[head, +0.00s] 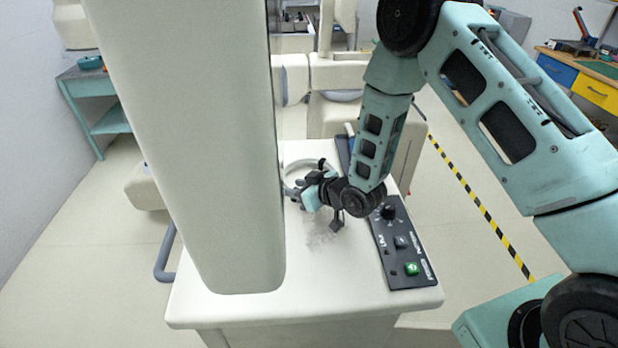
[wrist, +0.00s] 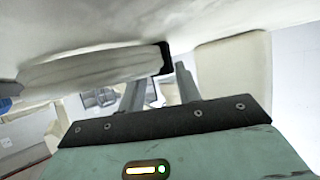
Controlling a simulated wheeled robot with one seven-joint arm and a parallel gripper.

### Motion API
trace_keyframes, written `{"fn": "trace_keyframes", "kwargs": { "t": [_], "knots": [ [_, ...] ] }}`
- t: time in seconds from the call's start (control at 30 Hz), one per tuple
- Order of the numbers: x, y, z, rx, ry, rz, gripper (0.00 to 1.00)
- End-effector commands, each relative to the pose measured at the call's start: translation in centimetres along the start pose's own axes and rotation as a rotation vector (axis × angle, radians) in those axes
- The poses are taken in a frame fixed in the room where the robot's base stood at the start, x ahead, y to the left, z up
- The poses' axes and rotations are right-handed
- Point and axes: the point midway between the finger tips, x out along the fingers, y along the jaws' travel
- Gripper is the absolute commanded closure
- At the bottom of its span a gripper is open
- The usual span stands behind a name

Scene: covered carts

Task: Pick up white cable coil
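The white cable coil (head: 298,166) lies on the pale cart top, partly hidden by my gripper in the head view. In the wrist view a thick white band of the coil (wrist: 90,67) runs across the upper left, with a black piece at its right end by the fingertips. My gripper (head: 308,186) is low over the cart at the coil's near edge. In the wrist view its two grey fingers (wrist: 172,64) stand apart with an empty-looking gap, close beside the coil. Whether they touch it is unclear.
A tall pale panel (head: 185,130) stands on the left and hides part of the cart top (head: 240,308). A dark control box (head: 402,245) with a green button sits right of my gripper. The cart's near end is bare.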

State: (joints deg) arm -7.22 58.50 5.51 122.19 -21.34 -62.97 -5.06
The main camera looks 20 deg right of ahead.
Motion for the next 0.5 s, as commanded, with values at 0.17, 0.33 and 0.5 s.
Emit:
{"fn": "trace_keyframes", "kwargs": {
  "t": [0.17, 0.33, 0.5],
  "knots": [
    [-0.02, 0.0, 0.0, 0.0, 0.0, 0.0, 1.0],
    [-0.02, 0.01, -0.06, 0.0, 0.001, 0.0, 1.0],
    [-0.11, 0.04, -0.27, 0.0, 0.001, 0.001, 1.0]
  ]
}}
